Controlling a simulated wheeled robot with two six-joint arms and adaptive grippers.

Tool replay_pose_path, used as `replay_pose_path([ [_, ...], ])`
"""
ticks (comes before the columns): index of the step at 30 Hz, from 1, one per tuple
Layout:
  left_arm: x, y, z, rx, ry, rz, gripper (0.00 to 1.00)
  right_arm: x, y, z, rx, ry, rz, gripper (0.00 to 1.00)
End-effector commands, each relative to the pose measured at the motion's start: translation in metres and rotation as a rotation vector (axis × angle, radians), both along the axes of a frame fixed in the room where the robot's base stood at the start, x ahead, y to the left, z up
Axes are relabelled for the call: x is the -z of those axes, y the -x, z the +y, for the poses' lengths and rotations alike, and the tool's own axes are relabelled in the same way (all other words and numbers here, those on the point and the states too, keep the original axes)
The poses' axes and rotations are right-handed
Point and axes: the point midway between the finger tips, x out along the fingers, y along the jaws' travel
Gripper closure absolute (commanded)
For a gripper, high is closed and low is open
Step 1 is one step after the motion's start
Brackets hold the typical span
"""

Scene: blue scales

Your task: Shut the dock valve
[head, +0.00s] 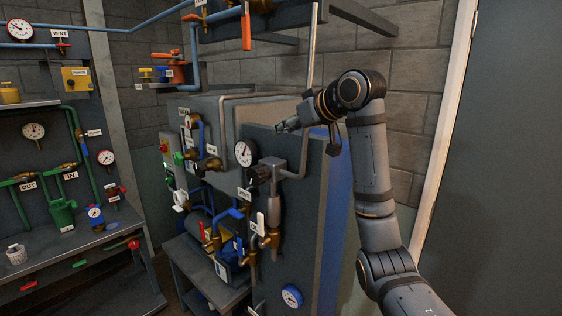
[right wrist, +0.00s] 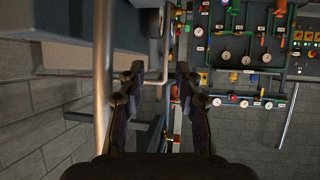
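No label that I can read clearly names the dock valve. Several valves sit on the grey panel (head: 303,205) in the head view, with small white labels too small to read surely. One white label (head: 243,194) sits beside a grey valve body (head: 262,172) under a round gauge (head: 245,153). A white lever handle (head: 260,223) stands below it. My right gripper (head: 285,126) is up near the panel's top edge, above and right of the gauge. In the right wrist view my right gripper (right wrist: 157,78) has its fingers apart with nothing gripped. My left gripper is not in view.
A grey pipe (head: 312,60) rises vertically close to my right gripper; a pipe (right wrist: 103,70) also stands beside its left finger in the wrist view. Shelves with green piping (head: 80,150) stand at left. A block wall (head: 415,90) and grey door (head: 515,160) are at right.

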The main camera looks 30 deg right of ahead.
Motion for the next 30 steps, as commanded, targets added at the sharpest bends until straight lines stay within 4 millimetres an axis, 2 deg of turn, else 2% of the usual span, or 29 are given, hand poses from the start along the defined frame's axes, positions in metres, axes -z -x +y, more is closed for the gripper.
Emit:
replay_pose_path([
  [1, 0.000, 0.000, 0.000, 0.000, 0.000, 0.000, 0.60, 0.013, -0.003, 0.002, 0.001, 0.004, 0.016, 0.66],
  [6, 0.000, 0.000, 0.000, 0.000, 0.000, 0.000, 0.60, 0.050, -0.008, 0.008, 0.011, 0.018, 0.056, 0.66],
  [12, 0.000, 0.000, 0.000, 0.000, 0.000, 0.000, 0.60, 0.079, -0.010, 0.012, 0.019, 0.030, 0.086, 0.66],
  [18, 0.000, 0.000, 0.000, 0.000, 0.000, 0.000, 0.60, 0.089, -0.011, 0.014, 0.022, 0.033, 0.096, 0.66],
  [30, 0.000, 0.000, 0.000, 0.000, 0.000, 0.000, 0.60, 0.089, -0.011, 0.014, 0.022, 0.033, 0.096, 0.66],
])
